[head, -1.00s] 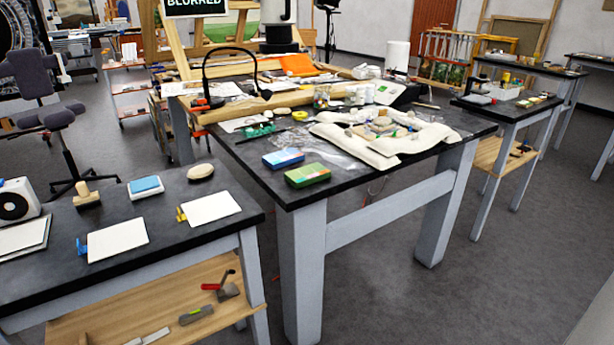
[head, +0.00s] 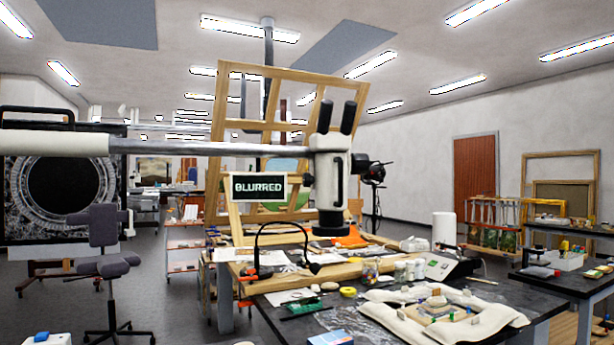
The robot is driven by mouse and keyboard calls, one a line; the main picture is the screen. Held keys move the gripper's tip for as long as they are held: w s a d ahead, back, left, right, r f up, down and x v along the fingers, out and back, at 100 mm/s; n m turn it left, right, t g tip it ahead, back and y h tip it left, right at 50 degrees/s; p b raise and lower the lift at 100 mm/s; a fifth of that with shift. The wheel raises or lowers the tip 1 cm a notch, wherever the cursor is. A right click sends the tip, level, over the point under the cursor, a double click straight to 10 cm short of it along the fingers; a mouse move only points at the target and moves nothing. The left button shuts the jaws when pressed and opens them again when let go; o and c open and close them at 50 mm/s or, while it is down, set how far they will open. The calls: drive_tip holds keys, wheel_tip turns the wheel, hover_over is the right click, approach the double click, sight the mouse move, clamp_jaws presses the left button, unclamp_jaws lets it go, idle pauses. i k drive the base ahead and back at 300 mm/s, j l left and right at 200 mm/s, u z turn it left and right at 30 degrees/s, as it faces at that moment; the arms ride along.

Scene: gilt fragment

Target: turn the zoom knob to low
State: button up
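A white microscope head (head: 328,183) hangs over the work table at the end of a long horizontal boom (head: 190,147). It has two black eyepieces (head: 337,117) on top and a black lens ring (head: 330,231) at the bottom. A black sign reading "BLURRED" (head: 258,187) shows left of the head. My gripper is not in view.
The dark work table (head: 270,317) below bears a white padded ring (head: 385,313), jars (head: 370,271), a black gooseneck lamp (head: 257,250) and papers. A grey chair (head: 104,262) stands at left. Open floor (head: 190,315) lies between chair and table.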

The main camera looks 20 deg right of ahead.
sight(308, 179)
drive_tip(key=z, duration=0.9)
drive_tip(key=i+z, duration=0.5)
drive_tip(key=z, duration=0.25)
